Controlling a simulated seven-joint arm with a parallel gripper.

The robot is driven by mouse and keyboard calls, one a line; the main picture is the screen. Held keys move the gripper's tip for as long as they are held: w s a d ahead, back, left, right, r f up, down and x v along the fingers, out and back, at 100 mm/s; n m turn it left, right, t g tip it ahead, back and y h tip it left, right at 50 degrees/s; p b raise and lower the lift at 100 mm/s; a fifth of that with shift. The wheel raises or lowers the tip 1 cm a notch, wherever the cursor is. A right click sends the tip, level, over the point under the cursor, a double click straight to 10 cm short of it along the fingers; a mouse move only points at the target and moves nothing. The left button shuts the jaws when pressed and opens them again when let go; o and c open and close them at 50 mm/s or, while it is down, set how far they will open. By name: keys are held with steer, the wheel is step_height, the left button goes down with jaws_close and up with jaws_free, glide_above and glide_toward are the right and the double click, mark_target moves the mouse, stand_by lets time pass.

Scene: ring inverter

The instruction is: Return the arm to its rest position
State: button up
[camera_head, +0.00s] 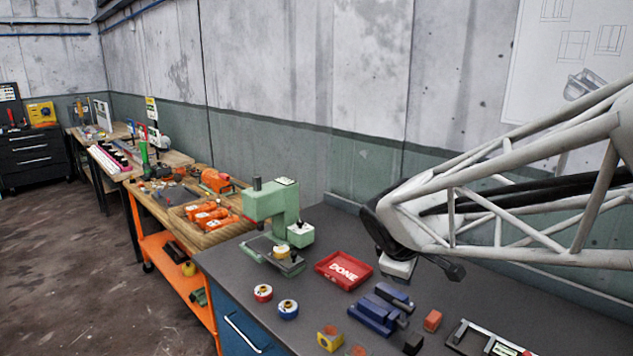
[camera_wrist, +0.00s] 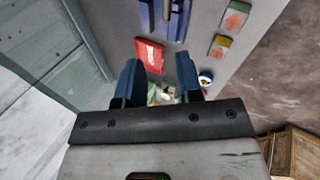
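My arm, a white truss link (camera_head: 520,190) with a dark joint at its end, reaches in from the right of the head view, above the grey workbench (camera_head: 335,222). My gripper (camera_wrist: 159,68) shows in the wrist view as two blue fingers standing well apart. Nothing is held between them; bench items show beyond the gap. In the head view the fingers are hidden behind the arm's end, where only a pale part (camera_head: 398,268) shows below the dark joint. The wrist view looks down on the bench from above.
A red DONE tray (camera_head: 343,270) lies left of the arm's end, beside a green press (camera_head: 275,215). Two round parts (camera_head: 288,308), a blue vise (camera_head: 382,308), a yellow block (camera_head: 330,338), an orange-red block (camera_head: 432,320) and a caliper-like tool (camera_head: 490,338) lie nearer.

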steer(key=s+d+f+m+g+y, duration=0.1)
steer(key=s+m, duration=1)
steer(key=s, duration=1.1)
steer(key=shift+s+f+m+g+y, duration=0.35)
steer(key=shift+g+y, duration=0.35)
steer(key=shift+y, duration=0.4)
